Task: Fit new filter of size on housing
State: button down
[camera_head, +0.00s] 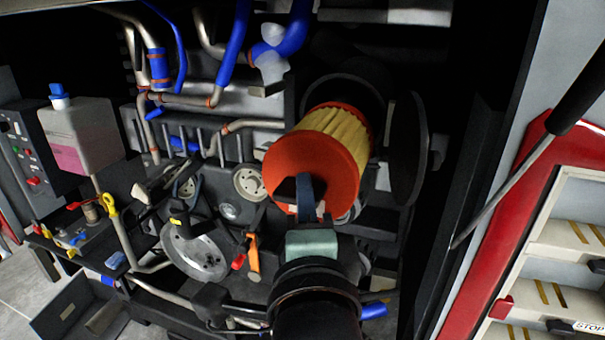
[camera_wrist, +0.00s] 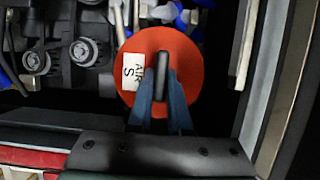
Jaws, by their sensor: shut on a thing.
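The filter (camera_head: 338,140) has a yellow pleated body with red-orange end caps. Its outer cap (camera_wrist: 190,60) faces the wrist camera and carries a white label reading "AIR S". My gripper (camera_head: 305,190) is shut on a dark handle in the middle of that cap; the fingers also show in the wrist view (camera_wrist: 162,85). The filter is tilted, with its far end at the mouth of the dark round housing (camera_head: 345,88). I cannot tell how deep it sits inside. A dark round lid (camera_head: 408,150) stands open to the right of the filter.
Pulleys (camera_head: 195,250), blue hoses (camera_head: 232,45) and metal pipes crowd the bay left of the filter. A white tank (camera_head: 85,135) with a blue cap is at the far left. A red-framed panel (camera_head: 495,225) stands at the right.

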aim_at(315, 176)
jog(key=shift+r+y, duration=0.3)
jog(key=shift+r, duration=0.4)
jog(key=shift+w+d+f+b, duration=0.1)
jog(key=shift+w+d+b, duration=0.15)
jog(key=shift+w, duration=0.65)
jog(key=shift+w+d+b, duration=0.1)
jog(key=shift+w+d, duration=0.15)
jog(key=shift+w, duration=0.6)
jog(key=shift+w+d, duration=0.1)
jog(key=shift+w, duration=0.2)
jog(key=shift+w, duration=0.1)
jog(key=shift+w+d+p, duration=0.2)
jog(key=shift+w, duration=0.45)
jog(key=shift+w+d+p, duration=0.15)
jog(key=shift+w+d, duration=0.1)
jog(key=shift+w, duration=0.45)
jog(key=shift+w+d+p, duration=0.2)
jog(key=shift+w, duration=0.45)
jog(key=shift+w+d, duration=0.35)
jog(key=shift+w, duration=0.7)
jog(key=shift+w+d, duration=0.3)
jog(key=shift+w, duration=0.7)
jog(key=shift+w+d, duration=0.35)
jog(key=shift+w, duration=0.7)
